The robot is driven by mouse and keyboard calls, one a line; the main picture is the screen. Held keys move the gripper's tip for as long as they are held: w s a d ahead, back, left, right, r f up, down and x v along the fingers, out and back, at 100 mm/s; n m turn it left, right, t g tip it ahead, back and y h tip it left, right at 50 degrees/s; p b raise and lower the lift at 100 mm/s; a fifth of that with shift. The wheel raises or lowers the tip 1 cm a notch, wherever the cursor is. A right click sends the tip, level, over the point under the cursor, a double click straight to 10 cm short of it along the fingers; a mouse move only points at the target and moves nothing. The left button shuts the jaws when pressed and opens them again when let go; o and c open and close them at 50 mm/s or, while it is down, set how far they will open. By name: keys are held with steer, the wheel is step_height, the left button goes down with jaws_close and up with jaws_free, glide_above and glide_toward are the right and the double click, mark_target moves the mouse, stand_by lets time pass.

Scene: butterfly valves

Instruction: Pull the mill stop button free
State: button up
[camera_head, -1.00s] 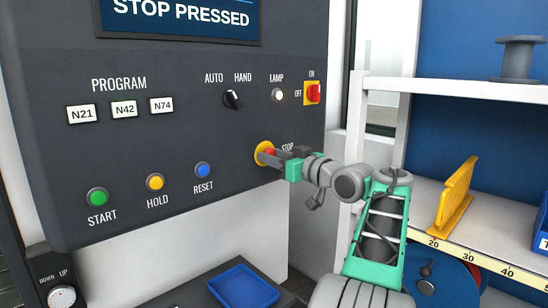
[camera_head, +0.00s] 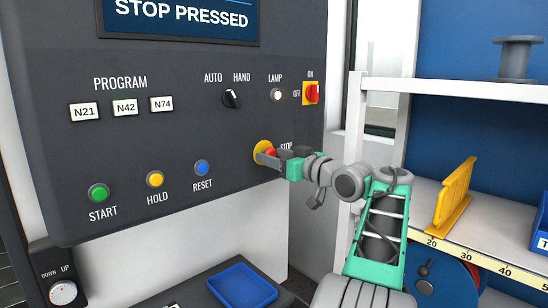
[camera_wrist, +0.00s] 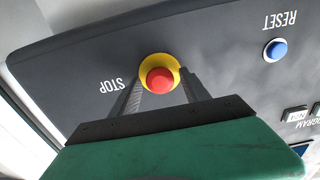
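The red mushroom-shaped stop button (camera_head: 270,152) sits on a yellow round collar (camera_head: 261,149) on the dark control panel, beside the word STOP. The button (camera_wrist: 160,80) also shows in the wrist view, in front of its collar (camera_wrist: 158,61). My gripper (camera_head: 266,157) reaches in from the right, its fingers at the button. In the wrist view its two grey fingers stand on either side of the red head, with a small gap seeming to show on each side. The far finger is mostly hidden in the head view. The display (camera_head: 180,14) reads STOP PRESSED.
The blue reset button (camera_head: 202,168), yellow hold button (camera_head: 155,179) and green start button (camera_head: 98,193) lie left of the stop. A red-yellow on/off switch (camera_head: 311,93) and a lamp (camera_head: 276,95) are above. A shelf (camera_head: 480,232) stands right; a blue tray (camera_head: 242,287) lies below.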

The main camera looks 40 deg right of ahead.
steer(key=shift+o, duration=0.3)
steer(key=s+b, duration=0.2)
steer(key=s, duration=0.6)
steer(key=shift+d, duration=0.1)
